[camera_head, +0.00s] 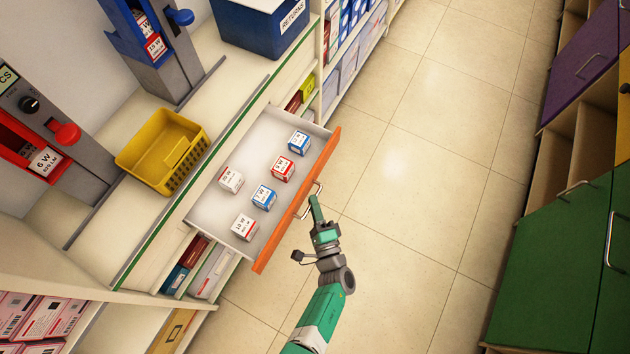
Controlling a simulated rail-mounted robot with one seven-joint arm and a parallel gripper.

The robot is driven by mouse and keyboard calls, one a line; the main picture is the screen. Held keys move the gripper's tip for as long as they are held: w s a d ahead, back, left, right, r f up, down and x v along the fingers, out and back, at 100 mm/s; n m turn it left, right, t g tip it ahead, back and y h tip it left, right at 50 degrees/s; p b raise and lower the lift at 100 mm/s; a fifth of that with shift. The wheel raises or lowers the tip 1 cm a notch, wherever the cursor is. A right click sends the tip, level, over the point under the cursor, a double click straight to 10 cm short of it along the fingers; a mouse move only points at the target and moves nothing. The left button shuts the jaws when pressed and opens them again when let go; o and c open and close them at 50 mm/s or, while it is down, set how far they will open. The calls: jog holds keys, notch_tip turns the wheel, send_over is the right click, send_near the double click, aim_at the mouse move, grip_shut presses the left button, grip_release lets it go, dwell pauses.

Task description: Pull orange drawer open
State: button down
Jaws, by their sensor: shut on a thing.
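The orange drawer (283,222) stands pulled out from under the counter. Its orange front faces the aisle, and its white inside shows. Several small red-and-white and blue-and-white boxes lie in it, among them a blue one (298,142) at the far end. A metal handle (318,187) sits on the middle of the orange front. My gripper (314,198) is at this handle, at the end of my green and grey arm, and is shut on it. The fingertips are small here, and part of the handle is hidden by them.
The counter above holds a yellow basket (147,165), a blue returns bin (262,28) and test stands. Shelves with boxes lie below the counter. Green cabinets (560,265) with handles line the right. The tiled floor (425,150) between is clear.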

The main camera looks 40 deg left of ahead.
jog(key=shift+d, duration=0.2)
jog(key=c, duration=1.5)
grip_release()
jog(key=shift+w, duration=0.1)
jog(key=p+v, duration=0.2)
jog(key=v, duration=0.5)
jog(key=shift+s+d+f, duration=0.1)
jog(key=shift+s+d, duration=0.2)
